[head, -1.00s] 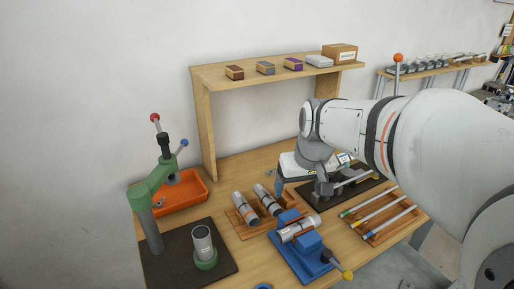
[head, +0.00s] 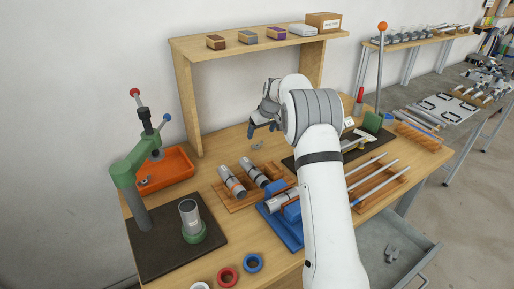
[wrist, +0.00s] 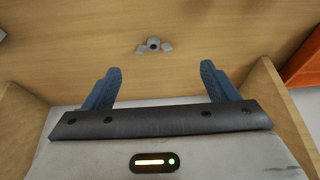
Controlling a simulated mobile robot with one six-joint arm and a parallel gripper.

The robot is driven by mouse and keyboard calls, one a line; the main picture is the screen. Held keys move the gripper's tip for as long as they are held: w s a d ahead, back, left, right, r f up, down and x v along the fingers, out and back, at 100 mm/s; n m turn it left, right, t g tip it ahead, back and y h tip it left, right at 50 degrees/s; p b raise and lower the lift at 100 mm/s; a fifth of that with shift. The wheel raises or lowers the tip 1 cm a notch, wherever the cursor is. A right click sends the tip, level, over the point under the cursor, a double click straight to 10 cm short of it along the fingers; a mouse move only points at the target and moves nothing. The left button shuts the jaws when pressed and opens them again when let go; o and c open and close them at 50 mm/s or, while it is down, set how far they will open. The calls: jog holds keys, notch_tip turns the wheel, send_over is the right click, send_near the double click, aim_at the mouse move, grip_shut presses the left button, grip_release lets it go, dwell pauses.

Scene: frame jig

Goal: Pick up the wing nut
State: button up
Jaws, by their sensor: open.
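The wing nut (head: 257,146) is a small grey piece on the bare wooden bench top, behind the rack with the dark-banded cylinders. In the wrist view the wing nut (wrist: 153,44) shows a round middle with a wing on each side. It lies beyond the fingertips, roughly centred between them. My gripper (head: 263,129) is near the wing nut in the head view, with blue fingers. In the wrist view my gripper (wrist: 160,70) is open, its fingers wide apart with nothing between them.
A wooden shelf (head: 262,41) on upright panels stands behind. An orange tray (head: 172,165) and a green press (head: 128,176) are at left. A wooden rack (head: 240,195) and blue fixture (head: 285,228) stand in front. An open drawer (head: 425,250) is at lower right.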

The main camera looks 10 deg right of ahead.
aim_at(257, 145)
jog(key=shift+w+d+p+x, duration=0.15)
jog(key=shift+p+x, duration=0.3)
jog(key=shift+x, duration=1.2)
jog(key=shift+w+d+p+x, duration=0.15)
jog(key=shift+p+x, duration=0.25)
jog(key=shift+x, duration=1.25)
jog(key=shift+w+d+p+x, duration=0.15)
jog(key=shift+p+x, duration=0.3)
jog(key=shift+x, duration=1.25)
jog(key=shift+r, duration=0.15)
jog(key=shift+c, duration=0.3)
jog(key=c, duration=1)
jog(key=shift+r, duration=0.1)
